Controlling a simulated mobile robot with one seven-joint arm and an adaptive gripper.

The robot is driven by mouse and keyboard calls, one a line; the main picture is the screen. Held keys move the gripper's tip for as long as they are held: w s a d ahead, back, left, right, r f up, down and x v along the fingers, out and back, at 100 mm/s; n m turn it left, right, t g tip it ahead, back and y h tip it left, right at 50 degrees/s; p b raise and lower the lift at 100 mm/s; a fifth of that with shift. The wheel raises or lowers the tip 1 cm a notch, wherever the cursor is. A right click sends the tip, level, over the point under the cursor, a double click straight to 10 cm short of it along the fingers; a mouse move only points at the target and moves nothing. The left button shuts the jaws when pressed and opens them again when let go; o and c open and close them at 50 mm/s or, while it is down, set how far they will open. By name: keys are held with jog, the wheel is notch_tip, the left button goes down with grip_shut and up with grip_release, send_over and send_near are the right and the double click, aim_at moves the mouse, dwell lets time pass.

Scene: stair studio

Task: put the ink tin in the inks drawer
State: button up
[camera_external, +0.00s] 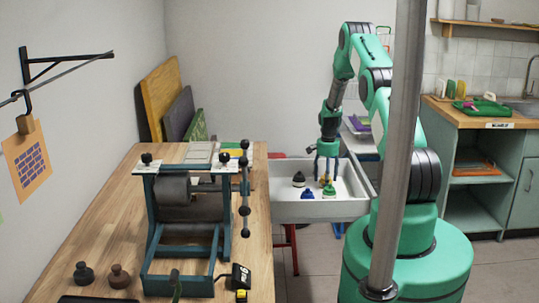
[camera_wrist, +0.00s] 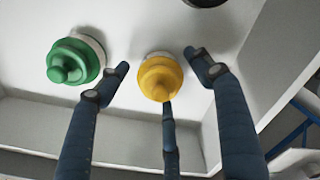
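A yellow tin-like piece with a rounded knob (camera_wrist: 160,77) stands in a white trough-like drawer (camera_external: 320,209). In the external view the yellow piece (camera_external: 323,180) is partly hidden by my fingers. A green piece of the same shape (camera_wrist: 75,60) stands left of it in the wrist view; it also shows in the external view (camera_external: 329,191). A black one (camera_external: 298,180) and a blue one (camera_external: 308,194) stand in the same drawer. My gripper (camera_external: 327,172) points down into it, its three fingers spread around the yellow piece. I cannot see contact. No label marks which is the ink tin.
A printing press (camera_external: 188,215) stands on the wooden table (camera_external: 105,225), left of the drawer. Two dark knobbed pieces (camera_external: 84,273) (camera_external: 120,276) sit at the table's front. The drawer's walls rise around my fingers. A sink counter (camera_external: 485,118) stands at the right.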

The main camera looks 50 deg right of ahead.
jog(key=shift+r, duration=0.15)
notch_tip(320, 180, up, 12)
jog(key=shift+p, duration=1.1)
